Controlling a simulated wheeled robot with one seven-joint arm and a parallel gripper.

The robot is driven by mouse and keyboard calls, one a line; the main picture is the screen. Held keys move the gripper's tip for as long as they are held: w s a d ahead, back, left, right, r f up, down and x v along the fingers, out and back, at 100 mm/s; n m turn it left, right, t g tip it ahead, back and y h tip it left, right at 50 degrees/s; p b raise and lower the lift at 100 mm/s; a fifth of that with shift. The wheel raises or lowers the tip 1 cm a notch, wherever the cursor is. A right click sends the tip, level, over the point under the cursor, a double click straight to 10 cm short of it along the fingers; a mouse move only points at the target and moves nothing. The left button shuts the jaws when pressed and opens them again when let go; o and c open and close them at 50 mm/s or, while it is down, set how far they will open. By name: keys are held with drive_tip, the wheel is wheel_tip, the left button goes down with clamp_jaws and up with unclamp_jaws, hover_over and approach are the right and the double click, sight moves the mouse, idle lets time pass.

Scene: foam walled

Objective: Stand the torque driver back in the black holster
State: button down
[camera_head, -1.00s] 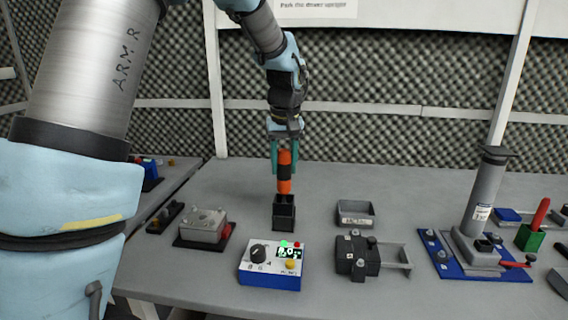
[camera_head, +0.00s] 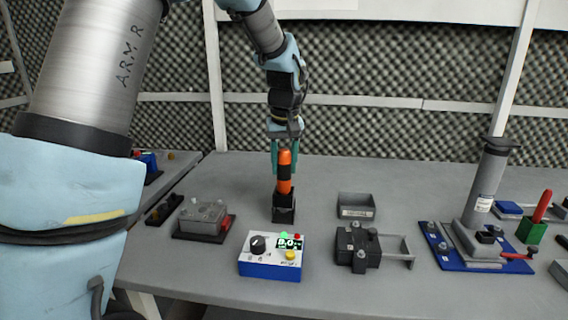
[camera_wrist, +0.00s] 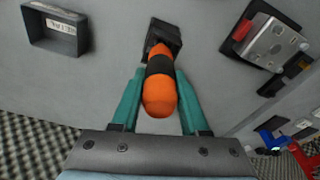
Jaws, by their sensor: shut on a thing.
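The torque driver (camera_head: 285,172) has an orange handle with a black band. It stands close to upright, with its lower end at the black holster (camera_head: 284,213) and hidden by it. In the wrist view the driver (camera_wrist: 159,92) runs away from me to the holster (camera_wrist: 165,33). My gripper (camera_head: 285,168) is above the holster, its teal fingers on either side of the handle. In the wrist view my gripper (camera_wrist: 159,100) is shut on the driver. How deep the driver sits cannot be seen.
A blue and white box (camera_head: 271,262) with a dial and lit display stands in front of the holster. A grey tray (camera_head: 356,212) and a black clamp block (camera_head: 358,249) are to the right. A metal block (camera_head: 203,217) on a dark base is to the left.

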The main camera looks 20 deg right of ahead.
drive_tip(key=shift+f+b, duration=0.55)
drive_tip(key=shift+f, duration=0.4)
drive_tip(key=shift+c, duration=1.7)
unclamp_jaws()
drive_tip(key=r, duration=0.3)
drive_tip(key=s+r, duration=0.1)
drive_tip(key=r, duration=0.3)
drive_tip(key=r+b, duration=0.1)
drive_tip(key=r, duration=0.2)
drive_tip(key=shift+s+a+r, duration=0.2)
drive_tip(key=shift+s+r, duration=0.1)
drive_tip(key=shift+r, duration=0.1)
drive_tip(key=shift+a+f, duration=0.1)
drive_tip(key=a+f+p, duration=0.1)
drive_tip(key=a+f, duration=0.2)
drive_tip(key=a, duration=0.5)
drive_tip(key=a+f, duration=0.3)
drive_tip(key=a, duration=0.4)
drive_tip(key=s+a+f, duration=0.2)
drive_tip(key=s+a, duration=0.1)
drive_tip(key=a, duration=0.2)
drive_tip(key=s+a+f+n, duration=0.1)
drive_tip(key=s+a+f, duration=0.2)
drive_tip(key=a, duration=0.2)
drive_tip(key=s+a+f+p, duration=0.1)
drive_tip(key=s+a+f, duration=0.1)
drive_tip(key=a, duration=0.3)
drive_tip(key=shift+s+a+f+n, duration=0.25)
drive_tip(key=shift+s+a+n, duration=0.1)
drive_tip(key=shift+s, duration=0.1)
